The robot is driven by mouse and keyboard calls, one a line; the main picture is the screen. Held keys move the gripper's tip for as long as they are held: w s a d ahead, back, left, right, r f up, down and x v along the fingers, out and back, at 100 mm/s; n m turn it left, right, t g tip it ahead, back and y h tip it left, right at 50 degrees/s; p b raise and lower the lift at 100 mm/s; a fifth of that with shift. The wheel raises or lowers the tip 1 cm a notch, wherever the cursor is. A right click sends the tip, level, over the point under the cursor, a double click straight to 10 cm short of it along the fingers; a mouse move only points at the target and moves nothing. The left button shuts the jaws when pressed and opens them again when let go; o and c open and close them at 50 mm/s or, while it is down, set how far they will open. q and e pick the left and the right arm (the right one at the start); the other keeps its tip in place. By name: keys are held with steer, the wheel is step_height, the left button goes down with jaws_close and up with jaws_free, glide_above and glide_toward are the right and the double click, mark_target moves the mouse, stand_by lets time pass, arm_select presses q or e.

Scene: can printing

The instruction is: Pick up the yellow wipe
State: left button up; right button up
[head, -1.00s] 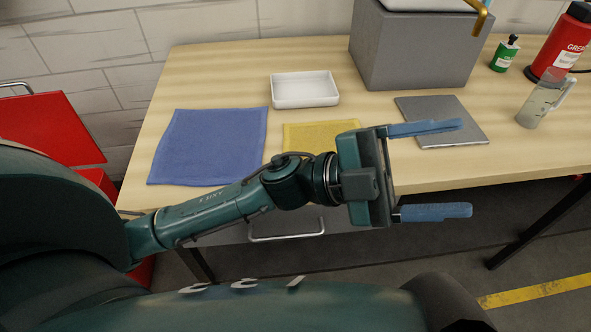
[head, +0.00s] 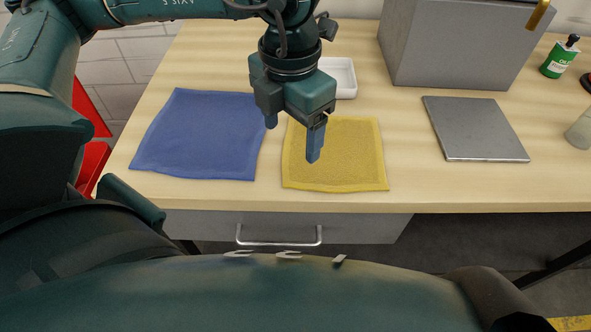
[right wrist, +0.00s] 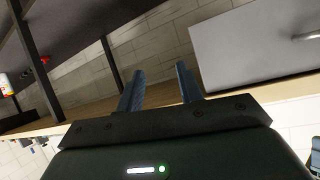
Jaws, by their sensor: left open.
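The yellow wipe (head: 345,160) lies flat on the wooden table in the head view, to the right of a blue cloth. My left gripper (head: 293,140) points down over the wipe's left edge. Its blue fingers are apart with nothing between them, one over the wipe and one near the gap beside the blue cloth. Whether the fingertips touch the cloth is hard to tell. My right gripper (right wrist: 158,85) shows only in the right wrist view. Its two fingers are apart and empty, and the wipe is not in that view.
The blue cloth (head: 200,137) lies to the left and a white tray (head: 342,78) stands behind the wipe. A grey metal plate (head: 475,130) lies to the right, below a grey box (head: 450,45). A green bottle (head: 560,58) stands at the far right. Table between wipe and plate is clear.

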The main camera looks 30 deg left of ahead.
arm_select(q)
step_height(320, 180, down, 8)
steer(key=b, duration=0.5)
steer(key=shift+f, duration=0.25)
steer(key=shift+f+b, duration=0.5)
steer(key=shift+b, duration=0.35)
arm_select(e)
steer(key=shift+s+d+f+m+t, duration=0.4)
steer(key=shift+d+f+t, duration=0.3)
steer(key=shift+t, duration=0.1)
arm_select(q)
steer(key=shift+f, duration=0.15)
arm_select(e)
steer(key=shift+f, duration=0.1)
arm_select(q)
steer(key=c, duration=1.5)
